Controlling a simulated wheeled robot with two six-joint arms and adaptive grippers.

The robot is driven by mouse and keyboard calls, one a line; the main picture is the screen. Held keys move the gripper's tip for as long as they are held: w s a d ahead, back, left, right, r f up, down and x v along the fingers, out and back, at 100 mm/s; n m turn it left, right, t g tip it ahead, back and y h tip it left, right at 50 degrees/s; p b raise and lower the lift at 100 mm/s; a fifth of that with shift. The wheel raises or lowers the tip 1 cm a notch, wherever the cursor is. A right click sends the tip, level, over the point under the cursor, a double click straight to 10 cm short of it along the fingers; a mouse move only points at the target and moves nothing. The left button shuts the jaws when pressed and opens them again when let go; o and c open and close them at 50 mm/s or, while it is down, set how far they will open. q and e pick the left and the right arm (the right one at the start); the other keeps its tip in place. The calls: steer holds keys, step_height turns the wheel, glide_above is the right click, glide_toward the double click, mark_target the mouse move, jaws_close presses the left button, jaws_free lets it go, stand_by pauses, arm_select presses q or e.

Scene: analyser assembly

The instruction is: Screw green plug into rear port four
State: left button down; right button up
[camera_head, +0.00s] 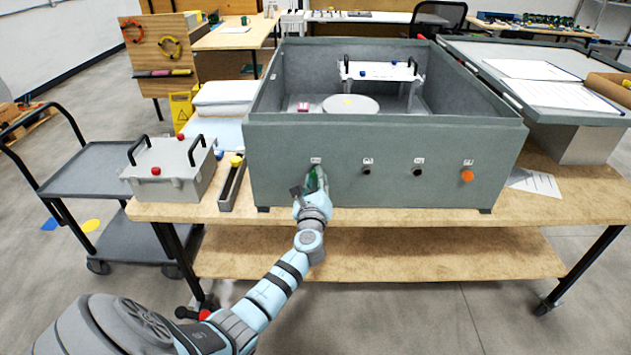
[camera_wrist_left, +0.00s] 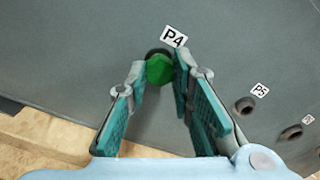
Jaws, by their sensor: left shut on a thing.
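The grey analyser housing (camera_head: 410,150) stands on the wooden bench with a row of ports on the side facing me. My left gripper (camera_head: 314,187) is at the leftmost port. In the left wrist view, my left gripper (camera_wrist_left: 165,78) is shut on the green plug (camera_wrist_left: 158,70), which sits between its fingertips at the port labelled P4 (camera_wrist_left: 174,37). The plug covers most of that port, and I cannot tell how deep it is in. Port P5 (camera_wrist_left: 245,105) is open and empty. An orange plug (camera_head: 467,176) is in the rightmost port. My right gripper is not in view.
A narrow dark tray (camera_head: 227,196) with a yellow-topped piece (camera_head: 236,161) lies left of the housing. A grey box with black handles (camera_head: 170,180) stands further left. Papers lie at the right. The bench's front edge is clear.

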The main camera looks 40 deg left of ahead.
arm_select(q)
steer(key=m+p, duration=0.5)
steer(key=m, duration=1.1)
steer(key=m+g+p, duration=0.1)
steer(key=m+p, duration=0.5)
steer(key=m, duration=1)
steer(key=shift+w+d+f+y, duration=0.15)
steer(key=shift+w+f+y, duration=0.05)
steer(key=shift+y, duration=0.2)
steer(key=c, duration=1.3)
jaws_free()
